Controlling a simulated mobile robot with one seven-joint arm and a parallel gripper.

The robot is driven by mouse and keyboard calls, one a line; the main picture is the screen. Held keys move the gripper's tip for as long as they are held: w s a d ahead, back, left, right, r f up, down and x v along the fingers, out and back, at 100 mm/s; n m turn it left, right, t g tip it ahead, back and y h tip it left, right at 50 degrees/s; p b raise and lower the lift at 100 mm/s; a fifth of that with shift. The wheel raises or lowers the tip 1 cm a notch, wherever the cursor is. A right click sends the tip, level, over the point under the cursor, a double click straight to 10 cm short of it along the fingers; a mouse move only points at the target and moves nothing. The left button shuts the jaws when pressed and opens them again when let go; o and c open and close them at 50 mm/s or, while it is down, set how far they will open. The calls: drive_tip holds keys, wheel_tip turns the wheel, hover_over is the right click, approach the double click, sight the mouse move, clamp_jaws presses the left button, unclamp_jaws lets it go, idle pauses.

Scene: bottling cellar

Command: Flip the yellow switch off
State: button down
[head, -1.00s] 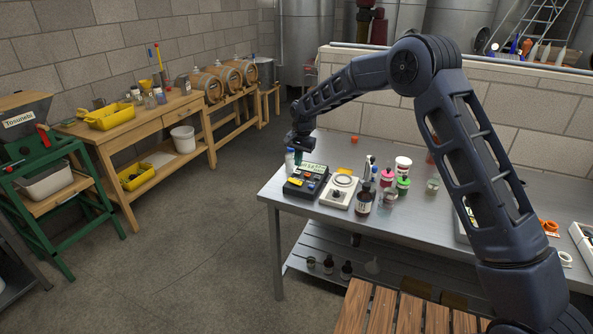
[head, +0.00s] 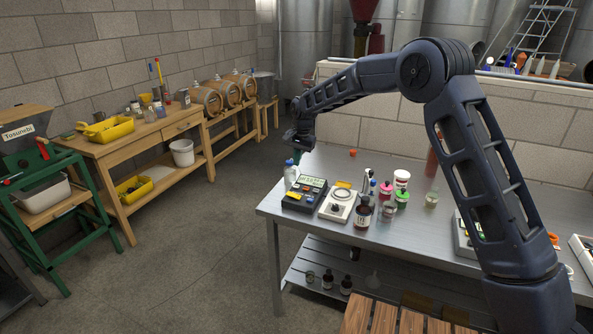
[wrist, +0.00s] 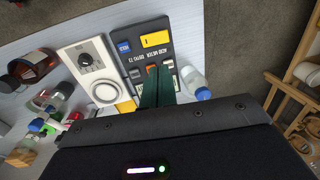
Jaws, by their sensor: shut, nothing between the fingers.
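The acid meter (head: 304,196) is a dark box near the left end of the steel table; it also shows in the wrist view (wrist: 168,48). On its face I see a yellow rectangle (wrist: 156,39), a blue block (wrist: 124,46) and a row of small grey and orange-red pieces. I cannot tell whether the yellow rectangle is the switch or a label, nor any switch position. My gripper (head: 297,160) is above the meter's far side. Its green fingers (wrist: 158,72) are shut and empty, and they cover part of the meter's face in the wrist view.
A blue-capped bottle (head: 290,174) stands at the meter's far left, close to the fingers in the wrist view. A dark bottle (head: 362,216) and several jars stand farther right. The steel table (head: 290,217) is bare in front.

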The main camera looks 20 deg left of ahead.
sight(291, 193)
drive_tip(key=shift+a, duration=0.2)
drive_tip(key=f, duration=0.4)
drive_tip(key=a+f, duration=0.1)
drive_tip(key=f, duration=0.4)
drive_tip(key=a+f, duration=0.1)
drive_tip(key=f, duration=0.4)
drive_tip(key=shift+r, duration=0.1)
drive_tip(key=shift+a, duration=0.1)
drive_tip(key=shift+f, duration=0.3)
drive_tip(key=shift+a, duration=0.1)
drive_tip(key=shift+h, duration=0.3)
